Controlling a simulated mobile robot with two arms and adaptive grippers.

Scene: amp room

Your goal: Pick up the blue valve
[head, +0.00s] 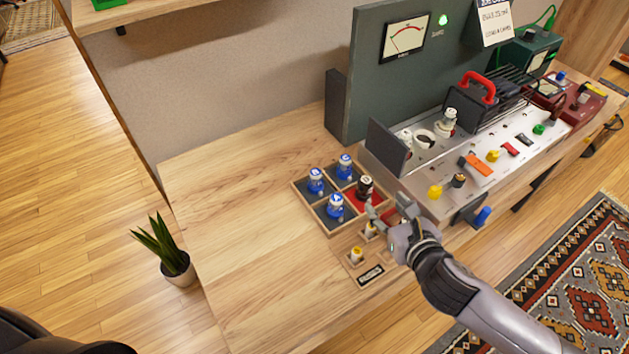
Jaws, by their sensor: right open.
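A dark brown valve (365,187) stands in a red compartment at the tray's right. My right gripper (387,211) is open and empty over the tray's right side, just in front of the brown valve and to the right of the front blue valve. It partly hides the red compartments. My left gripper is not in view.
A large amplifier (475,150) with white valves and a red handle (477,85) stands at the right. The bench (240,215) is bare left of the tray.

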